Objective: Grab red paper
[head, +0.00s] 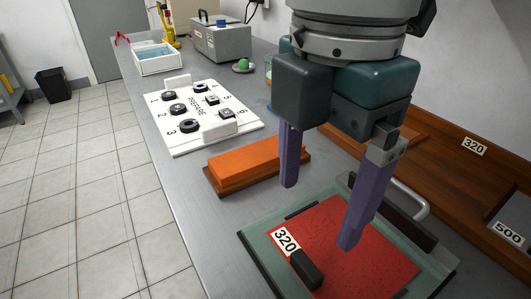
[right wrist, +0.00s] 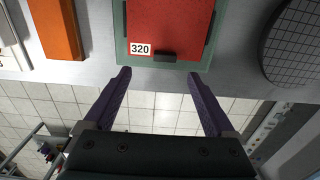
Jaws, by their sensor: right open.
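The red paper (head: 375,262) is a flat red sheet with a white 320 label, lying on a greenish glass plate (head: 262,240) on the bench. A small black block (head: 306,270) sits at its near edge, beside the label. The red paper also shows in the right wrist view (right wrist: 170,22), at the top middle. My right gripper (head: 318,212) has two purple fingers spread apart with nothing between them. It hangs above the plate and looks clear of the paper. In the right wrist view its fingertips (right wrist: 158,73) point toward the plate's near edge. My left gripper is not in view.
An orange block (head: 245,164) on a brown base lies left of the plate. Beyond it is a white PREPARE board (head: 190,130) with numbered black rings. A wooden tray (head: 440,165) labelled 320 and 500 is at the right. A round gridded disc (right wrist: 292,45) lies right of the plate.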

